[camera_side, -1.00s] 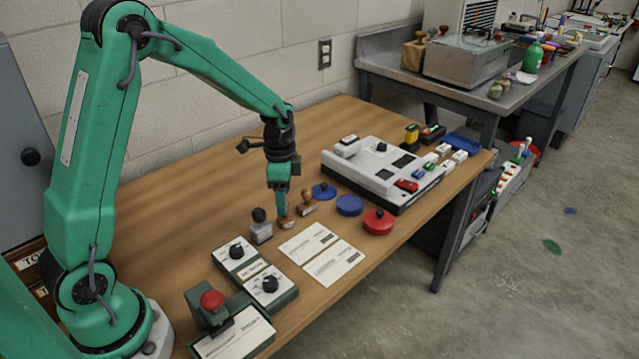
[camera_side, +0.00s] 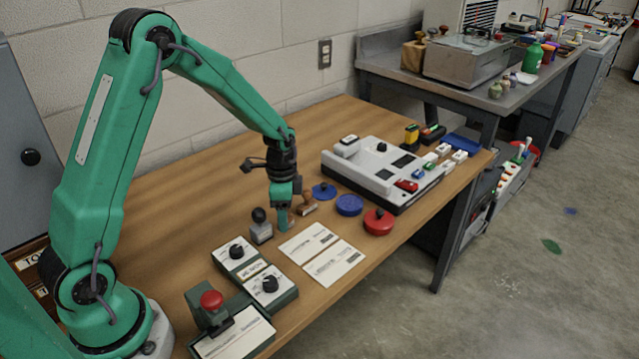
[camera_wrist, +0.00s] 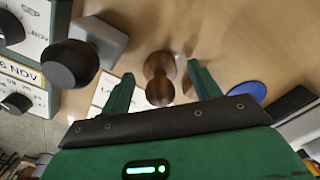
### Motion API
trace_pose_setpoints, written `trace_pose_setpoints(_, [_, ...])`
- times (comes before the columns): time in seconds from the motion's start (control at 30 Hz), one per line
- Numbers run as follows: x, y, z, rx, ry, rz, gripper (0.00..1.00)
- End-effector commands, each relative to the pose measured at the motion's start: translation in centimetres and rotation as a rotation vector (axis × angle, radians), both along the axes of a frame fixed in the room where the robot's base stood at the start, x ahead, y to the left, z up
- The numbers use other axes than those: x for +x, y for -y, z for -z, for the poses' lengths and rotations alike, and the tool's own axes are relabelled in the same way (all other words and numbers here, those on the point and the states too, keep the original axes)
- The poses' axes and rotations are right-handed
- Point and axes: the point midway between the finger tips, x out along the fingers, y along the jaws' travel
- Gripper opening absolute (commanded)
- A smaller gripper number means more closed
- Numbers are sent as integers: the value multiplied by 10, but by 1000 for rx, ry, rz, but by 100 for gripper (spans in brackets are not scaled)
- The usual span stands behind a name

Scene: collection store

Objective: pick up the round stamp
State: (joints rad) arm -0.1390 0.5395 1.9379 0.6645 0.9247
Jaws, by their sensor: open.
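The round stamp (camera_wrist: 159,80), with a turned brown wooden handle, stands on the table in the wrist view. My gripper (camera_wrist: 165,85) is open, one green finger on each side of the handle, with a gap to each.
Printed cards (camera_side: 334,262) lie in front of my gripper. Two blue round pads (camera_side: 349,205) and a red one (camera_side: 379,221) are to the right, before a grey-white console (camera_side: 372,180). Dial boxes (camera_side: 268,288) stand nearer. The table behind my gripper is clear.

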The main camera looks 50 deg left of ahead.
Motion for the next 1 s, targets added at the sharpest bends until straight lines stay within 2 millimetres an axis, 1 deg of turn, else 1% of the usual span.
trace_pose_setpoints(0.2, [0, 0, 0, 0, 0, 0, 62])
trace_pose_setpoints(0.27, [0, 0, 0, 0, 0, 0, 52])
trace_pose_setpoints(0.4, [0, 0, 0, 0, 0, 0, 25])
trace_pose_setpoints(0.47, [0, 0, 0, 0, 0, 0, 13])
trace_pose_setpoints(0.8, [0, 0, -2, 1, 1, 0, 13])
trace_pose_setpoints(1.0, [1, 0, -13, 1, 4, 0, 13])
